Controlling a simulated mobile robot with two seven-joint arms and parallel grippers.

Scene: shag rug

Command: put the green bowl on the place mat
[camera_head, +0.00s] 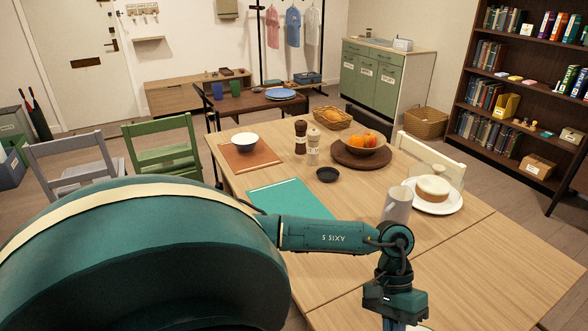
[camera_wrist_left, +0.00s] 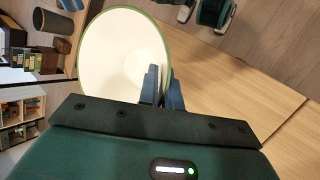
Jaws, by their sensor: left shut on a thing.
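The green bowl (camera_wrist_left: 112,52), cream inside with a thin green rim, is in the left wrist view. My left gripper (camera_wrist_left: 163,82) is shut on its rim, one blue finger inside the bowl. In the head view my left gripper (camera_head: 394,324) is at the bottom edge, low on the right, and the bowl is almost wholly out of view there. A teal place mat (camera_head: 290,199) lies bare on the table's left side, partly hidden by my arm. A brown place mat (camera_head: 263,157) further back bears a white bowl (camera_head: 245,141). My right gripper is not in view.
The wooden table (camera_head: 460,265) is clear at its front right.

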